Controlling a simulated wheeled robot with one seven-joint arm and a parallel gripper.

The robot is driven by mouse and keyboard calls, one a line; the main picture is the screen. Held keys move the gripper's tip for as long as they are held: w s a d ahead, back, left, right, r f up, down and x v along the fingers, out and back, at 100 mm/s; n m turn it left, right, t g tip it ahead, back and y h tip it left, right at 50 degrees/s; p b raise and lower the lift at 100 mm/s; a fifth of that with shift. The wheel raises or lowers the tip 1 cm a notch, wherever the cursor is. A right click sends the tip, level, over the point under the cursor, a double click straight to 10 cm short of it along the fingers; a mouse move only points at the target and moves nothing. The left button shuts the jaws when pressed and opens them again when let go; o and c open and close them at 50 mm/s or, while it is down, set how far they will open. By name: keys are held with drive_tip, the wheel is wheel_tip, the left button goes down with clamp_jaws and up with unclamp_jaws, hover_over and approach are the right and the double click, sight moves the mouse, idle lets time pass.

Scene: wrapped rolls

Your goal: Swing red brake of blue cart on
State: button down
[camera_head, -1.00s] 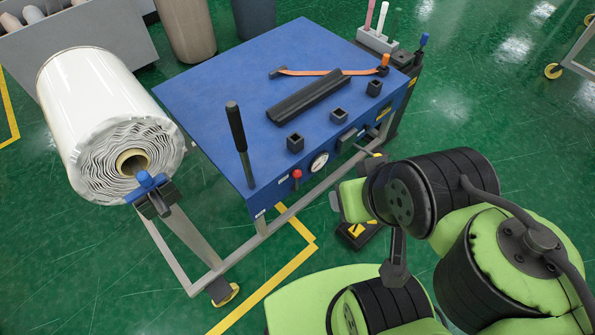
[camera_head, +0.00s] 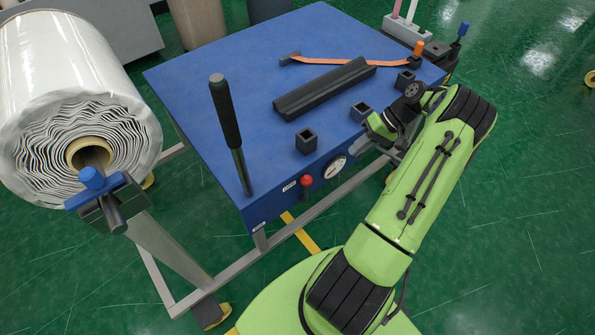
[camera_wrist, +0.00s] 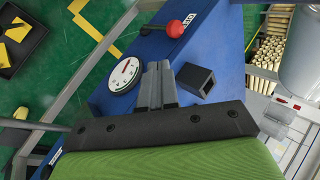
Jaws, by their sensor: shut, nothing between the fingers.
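The blue cart (camera_head: 215,75) has a flat blue top and a blue front panel. A small red knob (camera_head: 306,181) on a short stem sits on that panel, beside a white label. The red knob also shows in the wrist view (camera_wrist: 175,29), with its stem. My gripper (camera_head: 372,146) is at the cart's front side, right of the red knob and gauge. In the wrist view my gripper's fingers (camera_wrist: 160,70) are together and empty. They point toward the panel between the gauge and a square black socket, apart from the red knob.
A white round gauge (camera_head: 335,168) sits between the knob and my gripper. A tall black-handled lever (camera_head: 226,115) stands at the cart's left corner. A large wrapped roll (camera_head: 70,100) is at left. Square black sockets (camera_head: 306,141) and a black bar (camera_head: 325,88) lie on top.

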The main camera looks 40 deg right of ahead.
wheel_tip(320, 180, down, 2)
drive_tip(key=f, duration=0.1)
drive_tip(key=b, duration=0.4)
approach(306, 189)
drive_tip(key=shift+w+a+f, duration=0.65)
drive_tip(key=shift+f, duration=0.05)
drive_tip(key=shift+a+r, duration=0.1)
